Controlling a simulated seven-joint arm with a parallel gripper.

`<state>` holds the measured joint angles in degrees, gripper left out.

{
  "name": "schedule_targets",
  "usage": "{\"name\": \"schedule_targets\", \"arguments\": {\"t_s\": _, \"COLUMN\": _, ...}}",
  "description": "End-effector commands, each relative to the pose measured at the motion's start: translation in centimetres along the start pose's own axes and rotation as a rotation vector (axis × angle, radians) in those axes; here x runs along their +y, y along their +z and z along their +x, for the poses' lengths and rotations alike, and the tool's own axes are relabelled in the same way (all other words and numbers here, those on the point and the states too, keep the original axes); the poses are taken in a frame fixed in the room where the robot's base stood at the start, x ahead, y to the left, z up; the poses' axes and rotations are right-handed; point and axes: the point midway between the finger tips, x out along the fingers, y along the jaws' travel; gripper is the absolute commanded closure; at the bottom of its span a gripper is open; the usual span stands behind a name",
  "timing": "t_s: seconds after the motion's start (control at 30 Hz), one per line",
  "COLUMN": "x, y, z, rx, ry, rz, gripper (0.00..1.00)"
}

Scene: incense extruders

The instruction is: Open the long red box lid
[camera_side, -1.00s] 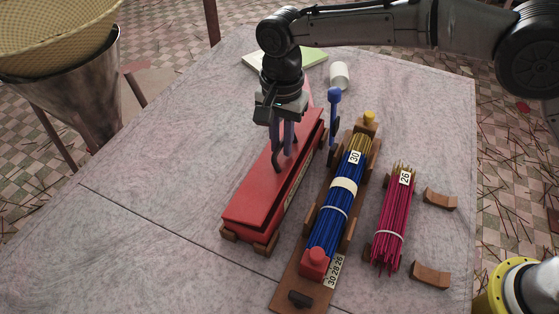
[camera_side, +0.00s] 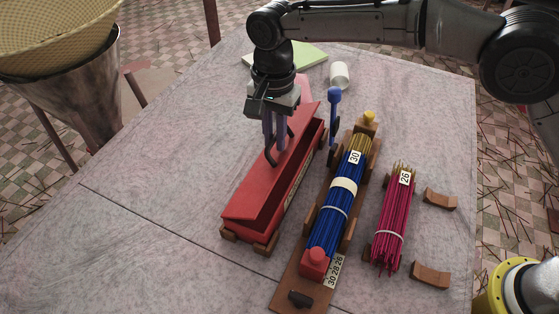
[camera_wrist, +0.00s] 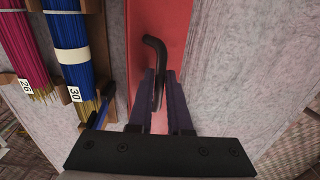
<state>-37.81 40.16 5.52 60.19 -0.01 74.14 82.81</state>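The long red box (camera_side: 268,232) rests on small wooden supports on the table. Its red lid (camera_side: 255,195) is partly open, tilted up along the right side, and a dark gap shows into the box there. My gripper (camera_side: 274,150) is over the middle of the lid, fingers pointing down. In the wrist view its fingers (camera_wrist: 161,95) are closed around the lid's dark bent handle (camera_wrist: 154,48). The lid also shows red in the wrist view (camera_wrist: 178,30).
Right of the box, a wooden rack (camera_side: 289,281) holds blue sticks (camera_side: 331,216), with a blue-headed tool (camera_side: 334,98) near its far end. Pink sticks (camera_side: 391,220) lie farther right. A white cup (camera_side: 339,75) and green pad (camera_side: 310,57) are behind. The table left of the box is clear.

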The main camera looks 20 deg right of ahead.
Motion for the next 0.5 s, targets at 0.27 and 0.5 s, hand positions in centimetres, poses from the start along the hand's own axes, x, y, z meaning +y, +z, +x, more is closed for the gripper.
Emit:
{"name": "schedule_targets", "arguments": {"t_s": 0.27, "x": -0.9, "y": 0.0, "z": -0.2, "rx": 0.000, "ry": -0.002, "rz": 0.000, "gripper": 0.85}}
{"name": "schedule_targets", "arguments": {"t_s": 0.5, "x": -1.5, "y": 0.0, "z": -0.5, "rx": 0.000, "ry": -0.001, "rz": 0.000, "gripper": 0.85}}
